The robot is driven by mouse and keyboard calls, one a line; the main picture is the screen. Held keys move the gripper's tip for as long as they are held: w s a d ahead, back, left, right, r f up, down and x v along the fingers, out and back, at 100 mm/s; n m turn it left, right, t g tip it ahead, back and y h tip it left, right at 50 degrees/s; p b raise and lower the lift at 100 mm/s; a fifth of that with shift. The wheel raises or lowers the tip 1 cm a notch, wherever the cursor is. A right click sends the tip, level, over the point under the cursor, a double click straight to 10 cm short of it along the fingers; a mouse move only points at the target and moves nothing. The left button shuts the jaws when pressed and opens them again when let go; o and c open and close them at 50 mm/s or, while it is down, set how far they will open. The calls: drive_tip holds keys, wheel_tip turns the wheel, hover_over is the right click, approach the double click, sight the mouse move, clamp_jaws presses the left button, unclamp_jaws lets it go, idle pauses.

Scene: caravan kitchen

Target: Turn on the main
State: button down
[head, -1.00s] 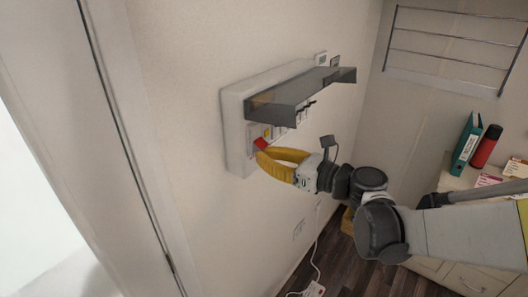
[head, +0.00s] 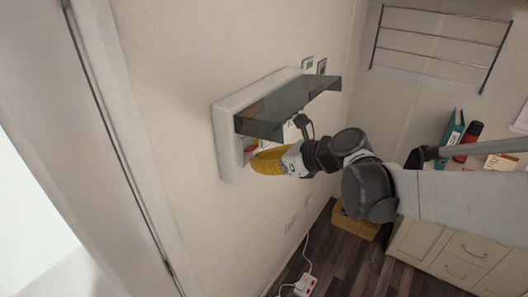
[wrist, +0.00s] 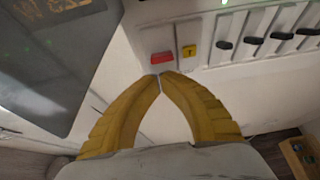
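The red main switch (wrist: 162,58) sits at the left end of a row in the white breaker box, beside a yellow button (wrist: 189,51). In the head view the red switch (head: 251,148) shows as a small patch under the raised smoked cover (head: 288,108) of the white box (head: 228,150). My gripper (wrist: 160,77) has its yellow fingertips together, empty, just below the red switch; I cannot tell whether they touch it. In the head view my gripper (head: 254,162) points left at the box's lower part. The switch's exact position is unclear.
Several black breaker levers (wrist: 255,40) line up right of the red switch. The cover juts out above my gripper. A cabinet (head: 465,252) with a green binder (head: 452,130) and red cylinder (head: 468,138) stands right. A white power strip (head: 305,284) lies on the floor.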

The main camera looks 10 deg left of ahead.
drive_tip(key=shift+r, duration=0.15)
drive_tip(key=shift+r+p, duration=0.55)
drive_tip(key=shift+r, duration=0.15)
drive_tip(key=shift+f, duration=0.15)
drive_tip(key=shift+d+f+b, duration=0.1)
drive_tip(key=shift+f+b, duration=0.2)
drive_tip(key=shift+b, duration=0.05)
drive_tip(key=v, duration=0.9)
drive_tip(key=shift+d+r, duration=0.2)
drive_tip(key=shift+s, duration=0.1)
